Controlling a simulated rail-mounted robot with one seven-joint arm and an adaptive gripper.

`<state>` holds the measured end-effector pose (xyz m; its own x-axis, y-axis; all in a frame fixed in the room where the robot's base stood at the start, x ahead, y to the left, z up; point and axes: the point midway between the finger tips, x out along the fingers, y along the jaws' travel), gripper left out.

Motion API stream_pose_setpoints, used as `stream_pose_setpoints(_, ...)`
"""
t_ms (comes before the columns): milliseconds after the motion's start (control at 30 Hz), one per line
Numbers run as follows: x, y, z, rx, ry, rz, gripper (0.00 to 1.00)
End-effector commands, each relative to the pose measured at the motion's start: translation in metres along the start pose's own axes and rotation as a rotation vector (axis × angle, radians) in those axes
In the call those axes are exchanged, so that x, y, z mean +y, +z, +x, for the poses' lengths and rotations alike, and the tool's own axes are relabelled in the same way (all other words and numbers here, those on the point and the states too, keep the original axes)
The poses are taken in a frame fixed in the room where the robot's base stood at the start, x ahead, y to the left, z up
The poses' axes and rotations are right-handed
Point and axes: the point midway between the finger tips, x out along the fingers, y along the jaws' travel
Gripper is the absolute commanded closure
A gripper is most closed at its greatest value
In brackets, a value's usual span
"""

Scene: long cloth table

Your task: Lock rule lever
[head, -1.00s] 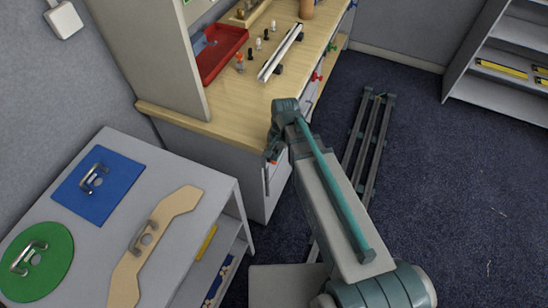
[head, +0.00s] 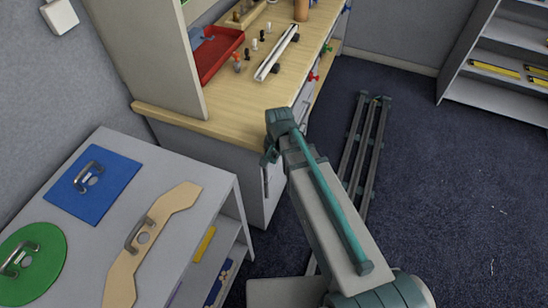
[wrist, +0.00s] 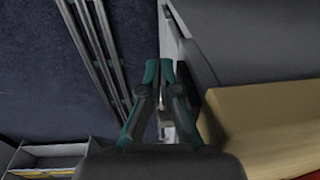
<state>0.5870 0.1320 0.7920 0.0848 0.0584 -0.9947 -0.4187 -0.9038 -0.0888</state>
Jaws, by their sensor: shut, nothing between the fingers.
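A long pale rule (head: 277,55) with dark clamp-like pieces at its ends lies on the wooden bench top. I cannot tell which part is its lever. Coloured knobs, including a red one (head: 313,77), stick out along the bench's front. My gripper (head: 267,160) points down beside the near corner of the bench, below the top's level. In the wrist view my gripper (wrist: 159,70) has its fingertips together with nothing seen between them. The bench's wooden edge (wrist: 265,110) is to its right there. The rule is not clearly visible in the wrist view.
A red tray (head: 217,60) and several small pegs stand on the bench behind the rule. A grey side table (head: 75,235) with blue, green and wooden handled plates is at the left. Dark rails (head: 366,145) lie on the floor; carpet right of them is open.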

Motion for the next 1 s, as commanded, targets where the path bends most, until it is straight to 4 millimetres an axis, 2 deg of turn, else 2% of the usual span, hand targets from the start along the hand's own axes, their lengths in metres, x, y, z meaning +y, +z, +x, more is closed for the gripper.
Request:
stream_pose_setpoints(567, 0.0, 0.001, -0.002, 0.0, 0.0, 0.0, 1.0)
stream_pose_setpoints(767, 0.001, 0.005, -0.021, 0.0, 0.0, 0.001, 1.0)
stream_pose_setpoints(900, 0.002, 0.011, -0.046, 0.001, -0.001, 0.003, 1.0)
stream_pose_setpoints(933, 0.003, 0.013, -0.044, 0.002, -0.002, 0.003, 1.0)
stream_pose_setpoints(1000, 0.003, 0.018, -0.053, 0.003, -0.002, 0.002, 1.0)
